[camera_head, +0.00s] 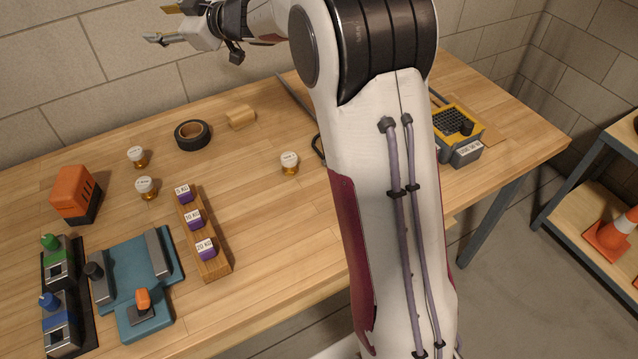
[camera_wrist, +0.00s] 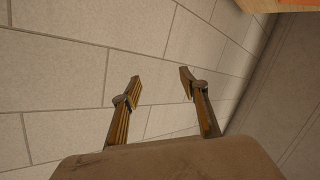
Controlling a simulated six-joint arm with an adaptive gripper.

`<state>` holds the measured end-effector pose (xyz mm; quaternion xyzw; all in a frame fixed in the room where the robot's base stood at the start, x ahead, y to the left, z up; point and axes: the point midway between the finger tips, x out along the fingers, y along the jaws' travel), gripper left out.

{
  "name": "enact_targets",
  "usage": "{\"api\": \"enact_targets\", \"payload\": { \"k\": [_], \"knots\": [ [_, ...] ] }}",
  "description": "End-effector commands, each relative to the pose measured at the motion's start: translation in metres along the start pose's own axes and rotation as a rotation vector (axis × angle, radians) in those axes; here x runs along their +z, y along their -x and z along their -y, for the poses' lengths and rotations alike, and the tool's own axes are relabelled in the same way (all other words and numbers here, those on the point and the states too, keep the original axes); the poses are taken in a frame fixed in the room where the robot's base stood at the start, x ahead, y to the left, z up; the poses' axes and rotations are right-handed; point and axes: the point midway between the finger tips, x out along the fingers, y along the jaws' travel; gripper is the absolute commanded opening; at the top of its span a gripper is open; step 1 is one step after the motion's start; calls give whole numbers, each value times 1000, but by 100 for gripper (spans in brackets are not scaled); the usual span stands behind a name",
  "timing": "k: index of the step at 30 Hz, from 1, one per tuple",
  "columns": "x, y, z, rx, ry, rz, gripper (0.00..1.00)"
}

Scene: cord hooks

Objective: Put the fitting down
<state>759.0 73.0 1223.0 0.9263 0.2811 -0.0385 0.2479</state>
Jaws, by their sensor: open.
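My gripper (camera_head: 164,25) is at the top left of the head view, up in front of the block wall, above and behind the bench. In the wrist view its two fingers (camera_wrist: 160,77) stand apart with only wall between them. Three small brass fittings with white labelled tops stand upright on the bench: one at the back left (camera_head: 137,157), one just in front of it (camera_head: 146,188) and one near the middle (camera_head: 289,163). The labels are too small to read surely. No fitting touches my gripper.
The wooden bench (camera_head: 290,230) also holds a tape roll (camera_head: 192,135), an orange-black box (camera_head: 75,195), a rack of purple weights (camera_head: 203,235), a teal fixture (camera_head: 140,280) and a yellow-grey case (camera_head: 459,130). My arm hides the bench's right middle. The centre is fairly clear.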

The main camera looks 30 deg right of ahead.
Motion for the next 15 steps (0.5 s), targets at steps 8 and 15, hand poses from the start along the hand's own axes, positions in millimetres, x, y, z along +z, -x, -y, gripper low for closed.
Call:
{"api": "enact_targets", "payload": {
  "k": [8,15],
  "knots": [
    [-23,56,-33,208,-47,94,44],
    [-26,113,-43,350,-111,196,44]
  ]
}}
